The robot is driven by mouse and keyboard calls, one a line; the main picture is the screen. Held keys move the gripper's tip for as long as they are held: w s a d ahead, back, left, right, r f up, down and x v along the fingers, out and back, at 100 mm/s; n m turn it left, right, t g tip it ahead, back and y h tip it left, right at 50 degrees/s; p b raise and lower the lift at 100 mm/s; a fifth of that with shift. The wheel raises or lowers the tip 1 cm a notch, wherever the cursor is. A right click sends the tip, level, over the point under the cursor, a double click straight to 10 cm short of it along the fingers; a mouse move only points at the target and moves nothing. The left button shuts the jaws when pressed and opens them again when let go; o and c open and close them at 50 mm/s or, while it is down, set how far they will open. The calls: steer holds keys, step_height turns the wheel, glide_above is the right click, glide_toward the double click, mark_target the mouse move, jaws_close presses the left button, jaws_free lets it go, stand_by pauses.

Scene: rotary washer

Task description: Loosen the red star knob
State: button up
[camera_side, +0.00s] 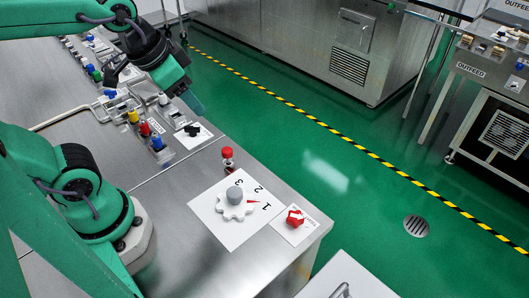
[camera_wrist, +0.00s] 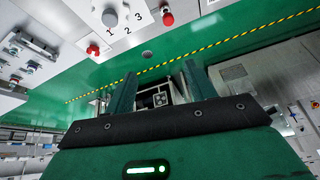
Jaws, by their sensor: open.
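My gripper (camera_side: 195,103) is raised at upper middle in the side view, well away from the knob. In the wrist view my gripper (camera_wrist: 157,70) has its two green fingers spread apart with nothing held between them.
A white dial plate (camera_side: 232,232) with a grey knob (camera_side: 235,195) and numbers 1 to 3 lies beside the star knob. Several coloured fittings line the bench further back. The green floor (camera_side: 300,130) is open beyond the bench edge.

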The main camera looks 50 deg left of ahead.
steer(key=w+d+f+m+g, duration=0.35)
steer(key=w+d+m, duration=0.4)
steer(key=d, duration=0.25)
steer(key=m+g, duration=0.1)
steer(key=m, duration=0.8)
glide_toward(295, 215)
steer(key=shift+w+a, duration=0.25)
steer(key=shift+d+f+m+g, duration=0.25)
steer(key=shift+d+f, duration=0.15)
steer(key=shift+d, duration=0.05)
steer(key=shift+f, duration=0.1)
steer(key=shift+f, duration=3.8)
steer(key=shift+c, duration=0.4)
steer(key=c, duration=0.9)
